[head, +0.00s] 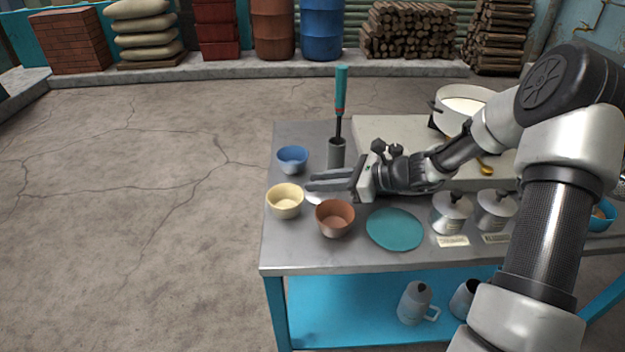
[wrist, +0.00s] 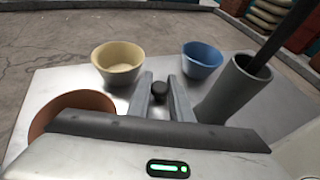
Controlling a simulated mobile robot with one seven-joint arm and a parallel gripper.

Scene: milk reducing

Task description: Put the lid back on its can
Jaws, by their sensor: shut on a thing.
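My gripper (head: 309,184) reaches left over the steel table. In the wrist view its fingers (wrist: 160,85) are closed around a black knob (wrist: 159,92). In the head view the lid (head: 314,198) shows as a pale silvery patch under the fingertips. Most of it is hidden, and I cannot tell whether it touches the table. Two silvery cans stand at the right front, the left can (head: 451,215) and the right can (head: 494,212). Both show dark knobs on top. I see no open can; my arm hides part of the right side.
A yellow bowl (head: 285,203), blue bowl (head: 292,161) and brown bowl (head: 335,220) stand near the fingers. A grey holder (head: 336,155) with a teal-handled tool (head: 341,92) stands behind. A white pot (head: 465,107) stands at the back right.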

